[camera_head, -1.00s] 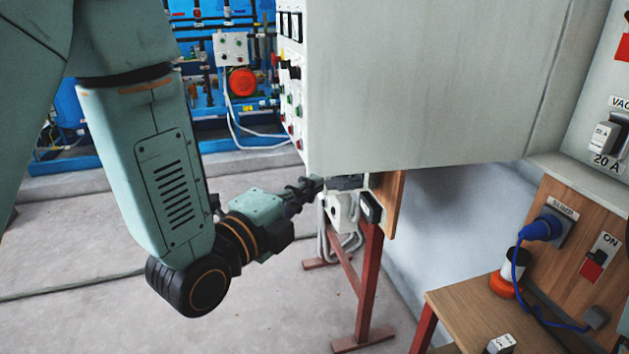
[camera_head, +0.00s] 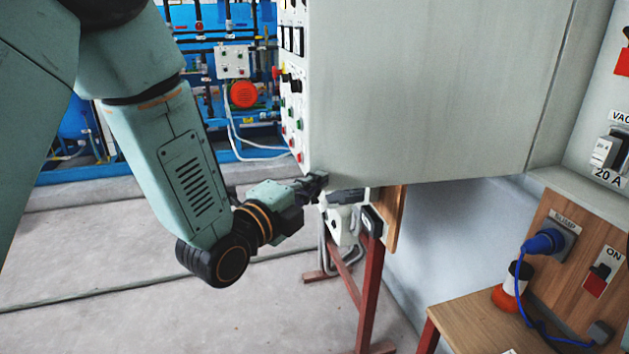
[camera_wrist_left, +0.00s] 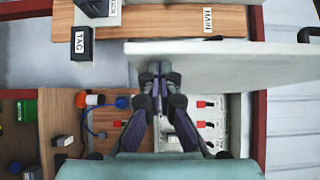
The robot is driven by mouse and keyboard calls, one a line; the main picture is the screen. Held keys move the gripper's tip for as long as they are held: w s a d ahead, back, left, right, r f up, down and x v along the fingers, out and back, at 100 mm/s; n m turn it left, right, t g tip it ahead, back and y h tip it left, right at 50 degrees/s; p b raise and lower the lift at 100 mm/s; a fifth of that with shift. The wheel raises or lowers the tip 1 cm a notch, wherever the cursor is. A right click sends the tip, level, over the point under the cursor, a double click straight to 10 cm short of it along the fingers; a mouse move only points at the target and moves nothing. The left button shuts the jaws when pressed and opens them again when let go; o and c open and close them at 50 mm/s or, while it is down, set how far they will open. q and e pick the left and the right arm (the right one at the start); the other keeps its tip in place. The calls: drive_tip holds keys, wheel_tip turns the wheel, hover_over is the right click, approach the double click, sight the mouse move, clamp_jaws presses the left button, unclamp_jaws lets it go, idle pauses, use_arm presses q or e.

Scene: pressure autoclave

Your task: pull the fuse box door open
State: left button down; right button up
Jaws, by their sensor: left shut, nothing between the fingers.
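The fuse box door appears to be the large pale grey panel (camera_head: 430,90). My left gripper (camera_head: 322,182) is at the door's lower left corner. In the left wrist view the door (camera_wrist_left: 250,72) shows as a slab. The closed, empty gripper (camera_wrist_left: 154,78) overlaps its lower edge; I cannot tell whether it touches. My right gripper is not in view.
A grey box front with a 20 A label (camera_head: 608,178) is at the right. Below it are a wooden bench (camera_head: 455,310), a bottle (camera_head: 510,290) and a blue plug (camera_head: 545,241). A red stand (camera_head: 368,290) is under the door. The floor at left is clear.

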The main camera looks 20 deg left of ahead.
use_arm(q)
drive_tip(key=shift+d, duration=0.2)
drive_tip(key=w+a+b, duration=0.1)
drive_tip(key=w+a, duration=0.3)
drive_tip(key=w, duration=0.4)
drive_tip(key=shift+a, duration=0.2)
drive_tip(key=shift+w, duration=0.1)
drive_tip(key=shift+w, duration=0.1)
drive_tip(key=shift+d+f, duration=0.1)
